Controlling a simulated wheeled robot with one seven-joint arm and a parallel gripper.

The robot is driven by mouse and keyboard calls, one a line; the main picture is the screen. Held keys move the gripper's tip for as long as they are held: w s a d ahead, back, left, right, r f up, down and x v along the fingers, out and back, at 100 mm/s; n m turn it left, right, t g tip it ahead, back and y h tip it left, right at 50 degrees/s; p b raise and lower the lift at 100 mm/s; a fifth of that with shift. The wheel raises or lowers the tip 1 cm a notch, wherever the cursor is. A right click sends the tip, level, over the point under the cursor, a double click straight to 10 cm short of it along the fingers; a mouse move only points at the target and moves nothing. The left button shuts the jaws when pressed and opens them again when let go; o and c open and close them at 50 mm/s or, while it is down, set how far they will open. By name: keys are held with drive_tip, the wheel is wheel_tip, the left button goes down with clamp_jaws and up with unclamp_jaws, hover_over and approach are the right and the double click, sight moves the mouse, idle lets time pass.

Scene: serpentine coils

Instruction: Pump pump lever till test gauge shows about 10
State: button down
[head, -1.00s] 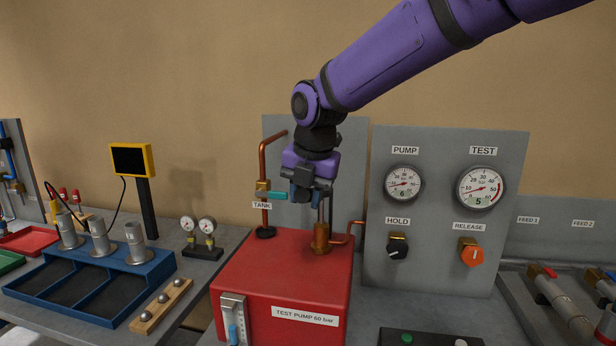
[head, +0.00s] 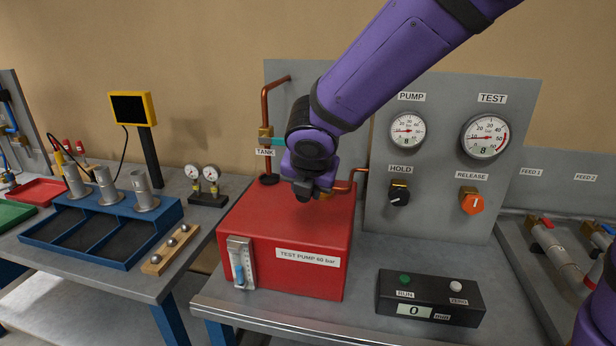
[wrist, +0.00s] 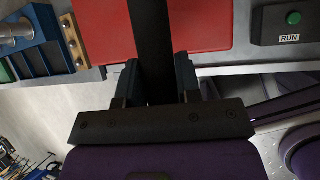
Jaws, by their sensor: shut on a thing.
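The red test pump (head: 285,218) stands on the bench, with its copper pipework behind. My gripper (head: 305,190) is low over its top. In the wrist view, my gripper (wrist: 155,82) is shut on the dark pump lever (wrist: 150,38), a straight bar between the fingers. My gripper hides the lever in the head view. The TEST gauge (head: 485,135) on the grey panel has a small number that looks like 8 or 9, with its needle low on the scale. The PUMP gauge (head: 407,131) is to its left; its number is too small to read surely.
The HOLD knob (head: 399,195) and orange RELEASE knob (head: 472,203) sit below the gauges. A black box (head: 430,298) with RUN and ZERO buttons shows 0. A blue tray (head: 105,232) with metal cylinders stands left. The bench between pump and black box is clear.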

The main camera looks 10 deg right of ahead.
drive_tip(key=shift+s+f, duration=0.1)
drive_tip(key=shift+f, duration=0.3)
drive_tip(key=shift+s+f, duration=0.1)
drive_tip(key=shift+f, duration=0.1)
drive_tip(key=c, duration=0.8)
unclamp_jaws()
drive_tip(key=shift+r, duration=0.2)
drive_tip(key=shift+r, duration=0.25)
drive_tip(key=v, duration=1)
drive_tip(key=shift+s+a+f, duration=0.1)
drive_tip(key=shift+s, duration=0.05)
